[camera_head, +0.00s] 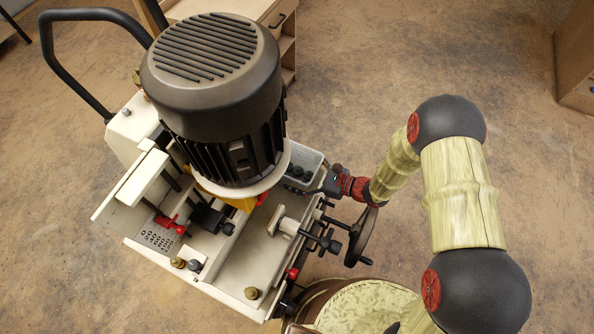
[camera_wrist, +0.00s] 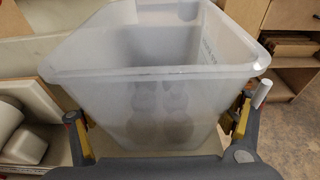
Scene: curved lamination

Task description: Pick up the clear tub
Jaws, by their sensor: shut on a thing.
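The clear tub (camera_wrist: 160,92) is a translucent box with an open top, and it fills the middle of the wrist view. Rounded dark shapes show faintly through its wall. In the head view the tub (camera_head: 312,157) sits at the right side of the machine, partly hidden behind the motor, with dark round items inside. My gripper (camera_wrist: 160,130) has one finger on each side of the tub and is shut on it. In the head view the gripper (camera_head: 328,184) is at the tub's near right end. I cannot tell whether the tub is lifted.
A machine with a big black motor (camera_head: 212,90) stands close left of the gripper. A handwheel (camera_head: 362,236) and dark knobs lie just below the gripper. A round drum (camera_head: 365,303) stands at the bottom. A wooden cabinet (camera_wrist: 285,45) is behind. Open floor (camera_head: 360,60) lies beyond.

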